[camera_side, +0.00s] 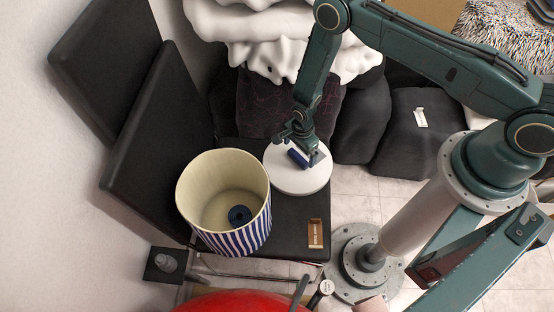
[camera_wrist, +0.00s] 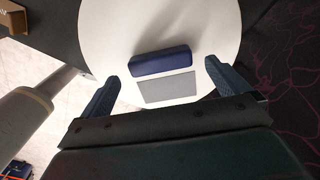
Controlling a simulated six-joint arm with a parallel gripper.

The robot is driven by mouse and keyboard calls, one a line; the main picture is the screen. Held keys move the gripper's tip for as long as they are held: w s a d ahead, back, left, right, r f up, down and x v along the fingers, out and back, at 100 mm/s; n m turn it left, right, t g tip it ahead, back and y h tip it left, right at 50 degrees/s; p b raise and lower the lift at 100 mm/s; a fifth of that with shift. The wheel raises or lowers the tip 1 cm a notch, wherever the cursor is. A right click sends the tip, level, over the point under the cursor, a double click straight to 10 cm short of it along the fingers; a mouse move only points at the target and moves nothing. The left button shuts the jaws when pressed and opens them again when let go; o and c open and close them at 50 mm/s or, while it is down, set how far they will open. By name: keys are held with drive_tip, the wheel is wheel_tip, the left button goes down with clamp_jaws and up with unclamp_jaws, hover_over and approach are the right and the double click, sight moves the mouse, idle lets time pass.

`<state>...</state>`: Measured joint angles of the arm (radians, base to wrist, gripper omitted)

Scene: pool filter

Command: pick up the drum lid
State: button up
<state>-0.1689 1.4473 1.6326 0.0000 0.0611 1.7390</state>
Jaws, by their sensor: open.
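The drum lid (camera_side: 298,181) is a white round disc with a dark blue bar handle (camera_side: 298,158), lying on a black surface. In the wrist view the lid (camera_wrist: 105,35) fills the upper middle, and its blue handle (camera_wrist: 160,62) lies crosswise with a grey rectangle below it. My gripper (camera_side: 308,158) is over the lid, close to the handle. In the wrist view my gripper (camera_wrist: 162,78) is open, with one finger on each side of the handle's lower edge and nothing between them. I cannot tell the exact height above the lid.
A striped drum (camera_side: 228,240), open at the top, stands left of the lid with a dark blue round item (camera_side: 239,215) inside. A small brown box (camera_side: 315,234) lies on the black surface (camera_side: 290,240). White folded cloth (camera_side: 270,30) and dark bags (camera_side: 405,130) are behind.

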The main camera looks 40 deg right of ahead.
sight(298, 156)
drive_tip(key=shift+f, duration=1.6)
drive_tip(key=shift+c, duration=0.4)
drive_tip(key=c, duration=1)
drive_tip(key=shift+r, duration=0.15)
drive_tip(key=shift+c, duration=0.2)
wheel_tip(298, 156, up, 20)
